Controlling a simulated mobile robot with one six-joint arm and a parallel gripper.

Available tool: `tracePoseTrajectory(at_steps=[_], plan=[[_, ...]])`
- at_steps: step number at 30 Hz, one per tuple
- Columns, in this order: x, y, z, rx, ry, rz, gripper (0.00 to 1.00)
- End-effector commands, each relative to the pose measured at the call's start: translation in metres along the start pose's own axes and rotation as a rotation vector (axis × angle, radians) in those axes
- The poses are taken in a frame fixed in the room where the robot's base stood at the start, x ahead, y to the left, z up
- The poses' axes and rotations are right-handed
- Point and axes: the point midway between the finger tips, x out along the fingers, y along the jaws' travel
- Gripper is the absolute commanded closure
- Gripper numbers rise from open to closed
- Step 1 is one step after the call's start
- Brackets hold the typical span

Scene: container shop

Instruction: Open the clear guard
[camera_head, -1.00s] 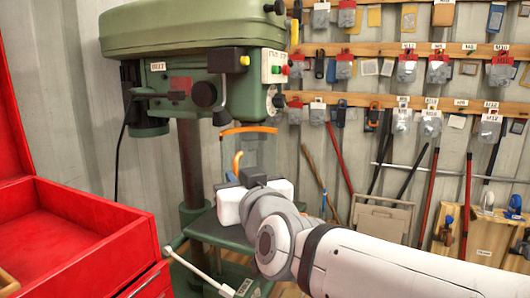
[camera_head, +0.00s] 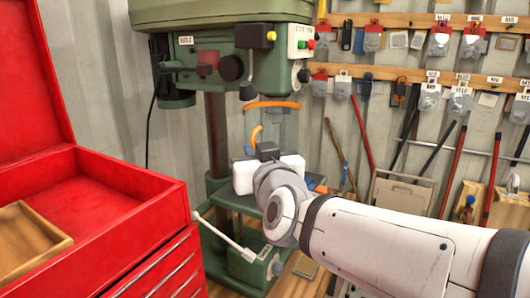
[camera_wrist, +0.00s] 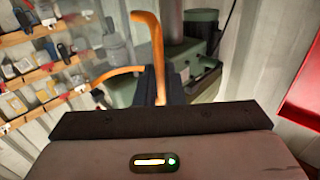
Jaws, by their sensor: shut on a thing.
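The green drill press (camera_head: 225,15) stands at the centre in the head view. Its clear guard (camera_head: 286,130) hangs below the drill head, with a curved orange top rim (camera_head: 272,104) and an orange handle (camera_head: 254,136). My gripper (camera_head: 265,149) is at the handle's lower end. In the wrist view the handle (camera_wrist: 149,35) runs down between my dark gripper fingers (camera_wrist: 160,86), which are shut on it. The orange rim (camera_wrist: 112,76) curves away to the left there. The handle's gripped end is hidden, and the clear pane is hard to make out.
An open red tool chest (camera_head: 110,215) with a wooden tray (camera_head: 30,240) stands at the left. A white-handled lever (camera_head: 222,236) sticks out near the press's base. Hanging packs and leaning rods line the right wall behind a beige folding crate (camera_head: 402,205).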

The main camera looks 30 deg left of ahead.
Motion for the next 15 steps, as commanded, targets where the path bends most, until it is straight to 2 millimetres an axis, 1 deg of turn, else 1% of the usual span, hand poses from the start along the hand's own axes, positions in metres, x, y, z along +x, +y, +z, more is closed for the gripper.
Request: tracePoseTrajectory(at_steps=[1, 8, 9, 15], plan=[[-0.0002, -0.0017, 0.0083, -0.003, -0.018, -0.005, 1.0], [0.0001, -0.0009, 0.0091, -0.003, -0.019, -0.004, 1.0], [0.0001, -0.0009, 0.0091, -0.003, -0.019, -0.004, 0.91], [0.0002, 0.0003, 0.0063, -0.002, -0.013, -0.001, 0.74]])
